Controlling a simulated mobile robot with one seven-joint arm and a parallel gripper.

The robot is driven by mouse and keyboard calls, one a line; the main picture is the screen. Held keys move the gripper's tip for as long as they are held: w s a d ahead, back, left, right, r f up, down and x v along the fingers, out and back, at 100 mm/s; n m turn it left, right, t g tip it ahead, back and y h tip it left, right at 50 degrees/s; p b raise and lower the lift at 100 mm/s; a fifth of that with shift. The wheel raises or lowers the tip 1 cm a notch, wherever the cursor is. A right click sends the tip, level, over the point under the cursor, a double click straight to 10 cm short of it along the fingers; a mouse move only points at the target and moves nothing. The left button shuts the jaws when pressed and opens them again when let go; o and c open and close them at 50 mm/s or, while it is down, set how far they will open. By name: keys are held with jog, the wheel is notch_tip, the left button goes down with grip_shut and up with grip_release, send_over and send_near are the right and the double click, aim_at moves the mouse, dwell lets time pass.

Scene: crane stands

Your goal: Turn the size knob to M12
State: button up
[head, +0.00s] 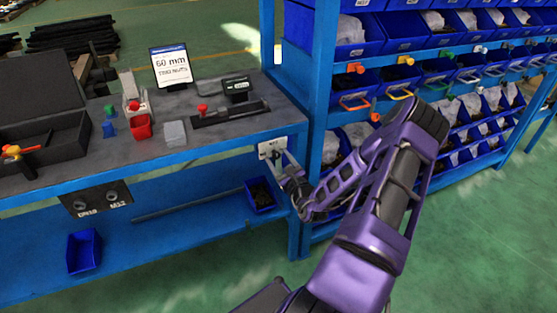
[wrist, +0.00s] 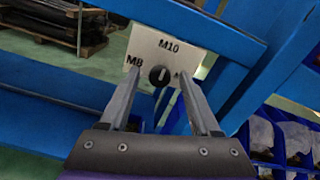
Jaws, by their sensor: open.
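The size knob (wrist: 159,76) is a small black round knob with a light pointer mark, on a white plate (wrist: 158,50) at the bench's right front corner. The plate reads M8 at left and M10 at top; its right label is mostly hidden by a finger. The mark points up, slightly right, roughly toward M10. My gripper (wrist: 159,88) is open, its two fingers on either side of the knob with gaps visible. The plate also shows in the head view (head: 267,149), where my gripper (head: 281,163) is close in front of it and the knob is hard to make out.
A blue rack of bins (head: 370,85) stands right of the plate. A dark panel with two knobs (head: 95,199) is on the bench front at left. A blue bin (head: 260,196) sits on the lower shelf below the plate. Green floor lies open in front.

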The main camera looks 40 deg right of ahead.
jog(key=shift+w, duration=0.1)
grip_shut()
dwell(0.3)
jog(key=shift+r+p, duration=0.1)
jog(key=shift+p, duration=0.25)
jog(key=m+p, duration=0.2)
jog(key=m, duration=0.1)
jog(key=shift+r, duration=0.1)
jog(key=m+p, duration=0.3)
jog(key=m, duration=0.2)
jog(key=shift+m, duration=0.3)
jog(key=m+p, duration=0.2)
jog(key=m, duration=0.2)
jog(key=shift+m, duration=0.3)
jog(key=m, duration=0.4)
jog(key=shift+f+p, duration=0.2)
jog(key=shift+p, duration=0.1)
